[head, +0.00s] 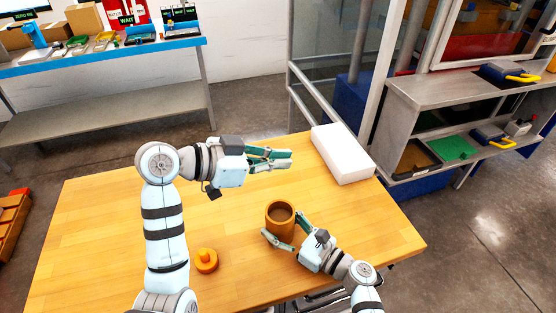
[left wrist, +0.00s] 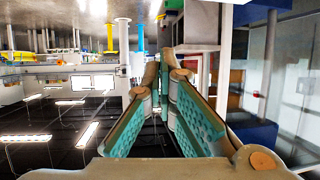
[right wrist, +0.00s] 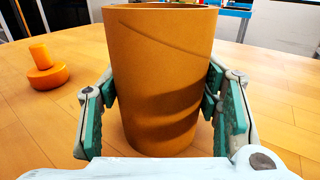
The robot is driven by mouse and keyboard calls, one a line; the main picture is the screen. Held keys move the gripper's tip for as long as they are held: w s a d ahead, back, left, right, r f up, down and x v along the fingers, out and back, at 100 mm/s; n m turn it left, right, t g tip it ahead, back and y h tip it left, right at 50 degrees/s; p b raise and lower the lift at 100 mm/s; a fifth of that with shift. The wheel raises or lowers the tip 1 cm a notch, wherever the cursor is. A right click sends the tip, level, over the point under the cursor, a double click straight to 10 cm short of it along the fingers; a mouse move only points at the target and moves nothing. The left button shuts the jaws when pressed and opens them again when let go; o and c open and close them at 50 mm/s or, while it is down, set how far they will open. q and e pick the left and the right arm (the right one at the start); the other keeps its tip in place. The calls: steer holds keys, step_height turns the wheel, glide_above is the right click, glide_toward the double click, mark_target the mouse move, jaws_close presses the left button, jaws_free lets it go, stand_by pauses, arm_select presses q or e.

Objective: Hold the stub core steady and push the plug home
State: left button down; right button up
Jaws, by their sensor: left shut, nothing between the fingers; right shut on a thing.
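The stub core (head: 281,222) is a brown, open-topped cylinder standing upright on the wooden table. My right gripper (head: 283,236) is shut on its sides; in the right wrist view the core (right wrist: 162,90) fills the space between the green finger pads. The plug (head: 206,261) is an orange disc with a short knob, lying knob up on the table to the left of the core. It also shows in the right wrist view (right wrist: 46,70). My left gripper (head: 290,160) is shut and empty above the table, behind the core and pointing right. The left wrist view shows neither core nor plug.
A white box (head: 342,153) lies at the table's back right edge. The wooden table (head: 100,220) is bare at left and at the right front. A blue-edged bench (head: 105,60) stands behind, and a grey shelf unit (head: 450,92) stands to the right.

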arm_select(q)
steer(key=c, duration=1.4)
jaws_free()
steer(key=shift+c, duration=0.2)
steer(key=shift+w+f, duration=0.1)
steer(key=shift+f, duration=0.05)
steer(key=w+a+f+m+t+y, duration=0.1)
steer(key=a+f+t+y, duration=0.2)
steer(key=a+f, duration=0.3)
steer(key=w+a+f+m+t+y, duration=0.1)
steer(key=a+f+m+t+y, duration=0.2)
steer(key=a, duration=0.6)
steer(key=a+f+t+y, duration=0.2)
steer(key=a+f+y, duration=0.25)
steer(key=a, duration=0.25)
steer(key=s+a+m+t+h, duration=0.1)
steer(key=s+a+m+t, duration=0.3)
steer(key=s+m, duration=0.6)
steer(key=s+d+m+g+h, duration=0.1)
steer(key=s+m+h, duration=0.1)
steer(key=m, duration=0.3)
steer(key=s+d+m+g+h, duration=0.1)
steer(key=s+d+m+h, duration=0.1)
steer(key=m, duration=0.3)
steer(key=s+d+m+h, duration=0.2)
steer(key=s+m+h, duration=0.1)
steer(key=m, duration=0.2)
steer(key=shift+s+r+m+g, duration=0.1)
steer(key=shift+s+m+g, duration=0.05)
steer(key=shift+m+g, duration=0.25)
